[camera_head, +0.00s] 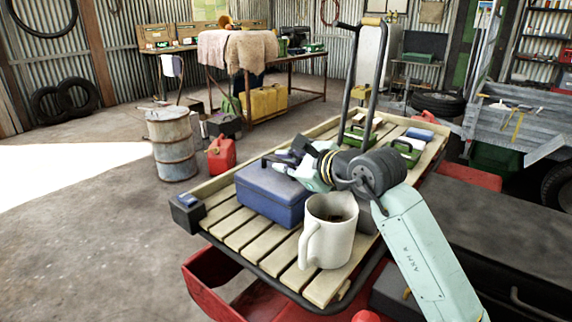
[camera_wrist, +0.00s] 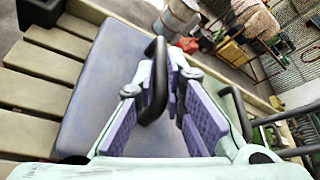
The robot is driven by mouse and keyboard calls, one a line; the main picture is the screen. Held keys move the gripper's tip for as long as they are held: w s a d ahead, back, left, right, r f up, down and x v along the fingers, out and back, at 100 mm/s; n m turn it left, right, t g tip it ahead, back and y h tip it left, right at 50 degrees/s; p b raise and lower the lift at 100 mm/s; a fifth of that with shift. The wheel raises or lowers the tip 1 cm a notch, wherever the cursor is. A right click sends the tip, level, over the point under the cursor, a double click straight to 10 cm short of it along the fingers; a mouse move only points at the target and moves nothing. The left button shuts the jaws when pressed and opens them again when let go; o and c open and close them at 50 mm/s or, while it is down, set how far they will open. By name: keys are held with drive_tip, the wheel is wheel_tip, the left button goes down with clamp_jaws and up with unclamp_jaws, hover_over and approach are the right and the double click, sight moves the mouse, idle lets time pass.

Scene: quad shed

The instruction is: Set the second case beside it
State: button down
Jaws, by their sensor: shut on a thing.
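A blue case (camera_head: 268,196) with a black handle (camera_wrist: 155,85) is at the left part of the slatted wooden trolley bed (camera_head: 232,232). It looks level and on the slats; I cannot tell if there is a small gap below. My gripper (camera_head: 292,158) is above the case's top, shut on its handle. In the wrist view the purple-padded fingers (camera_wrist: 166,105) are on either side of the handle, with the blue lid (camera_wrist: 88,95) beneath.
A large off-white mug (camera_head: 328,232) stands just right of the blue case, close to my arm. A small dark box (camera_head: 187,212) is at the bed's left corner. The trolley's upright handle (camera_head: 349,88) rises at the back. Bare slats show at the front left.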

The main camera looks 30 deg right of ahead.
drive_tip(key=shift+f+b, duration=0.2)
drive_tip(key=shift+b, duration=0.1)
drive_tip(key=c, duration=1.7)
unclamp_jaws()
drive_tip(key=shift+o, duration=0.2)
drive_tip(key=shift+r+p, duration=0.6)
drive_tip(key=shift+p, duration=0.4)
drive_tip(key=b+v, duration=0.3)
drive_tip(key=v, duration=0.9)
drive_tip(key=shift+b, duration=0.3)
